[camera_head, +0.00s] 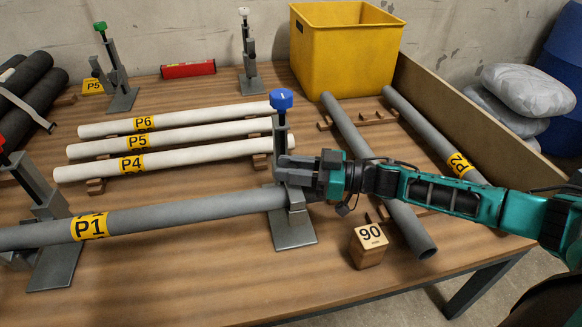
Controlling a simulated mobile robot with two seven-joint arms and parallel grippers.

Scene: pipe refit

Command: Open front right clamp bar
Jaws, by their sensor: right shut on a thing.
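The front right clamp (294,232) has a grey base plate and an upright topped by a blue knob (281,99). The grey pipe P1 (165,216) lies through it and through the front left clamp (57,240), which has a red knob. My right gripper (290,170) comes in from the right and is shut at the front right clamp's bar, below the blue knob and just above the pipe. The jaws hide most of the bar, so its exact angle cannot be told. My left gripper is not in view.
White pipes P4 (205,156), P5 and P6 lie behind P1. Grey pipe P2 (430,130) and another grey pipe (345,125) lie at the right. A yellow bin (345,60), two rear clamps and a wooden block marked 90 (369,246) stand on the table.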

